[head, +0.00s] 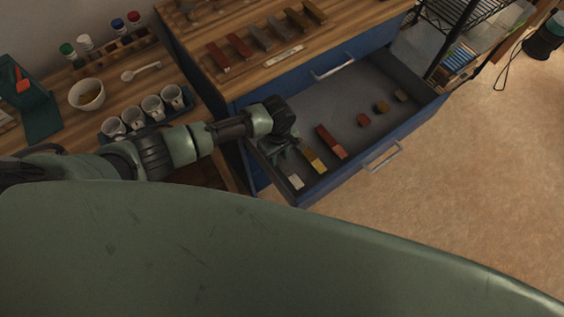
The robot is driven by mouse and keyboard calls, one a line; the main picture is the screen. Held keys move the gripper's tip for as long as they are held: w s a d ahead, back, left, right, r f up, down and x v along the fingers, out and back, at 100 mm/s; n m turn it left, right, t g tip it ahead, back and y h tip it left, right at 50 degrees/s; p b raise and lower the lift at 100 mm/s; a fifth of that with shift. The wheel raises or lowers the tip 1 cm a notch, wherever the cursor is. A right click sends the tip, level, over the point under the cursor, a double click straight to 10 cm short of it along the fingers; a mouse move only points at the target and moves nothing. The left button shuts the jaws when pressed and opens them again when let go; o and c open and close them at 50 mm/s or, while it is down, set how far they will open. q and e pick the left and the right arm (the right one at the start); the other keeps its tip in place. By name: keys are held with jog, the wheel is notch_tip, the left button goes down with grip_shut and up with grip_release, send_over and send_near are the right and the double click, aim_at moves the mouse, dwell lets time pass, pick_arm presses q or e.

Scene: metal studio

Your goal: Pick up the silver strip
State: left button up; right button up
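A silver strip (296,182) lies in the open blue drawer (335,95), at the drawer's near left end. Only its pale near end shows clearly; the rest is behind my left gripper. My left gripper (287,150) is inside or just above the drawer's left part, at the far end of the silver strip. Its fingers are small and dark, so I cannot tell whether they are open, or whether they touch the strip. A yellow brass strip (315,162) and a copper-red strip (331,142) lie to the right of it. My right gripper is not in view.
Small red (363,120), brass (382,107) and grey (401,96) blocks sit farther right in the drawer. Several strips lie on the wooden cabinet top (220,85) above. A tray of cups (151,105) and a bowl (88,95) stand near my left arm.

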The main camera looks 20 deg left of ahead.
pick_arm(q)
grip_shut()
dwell(1.1)
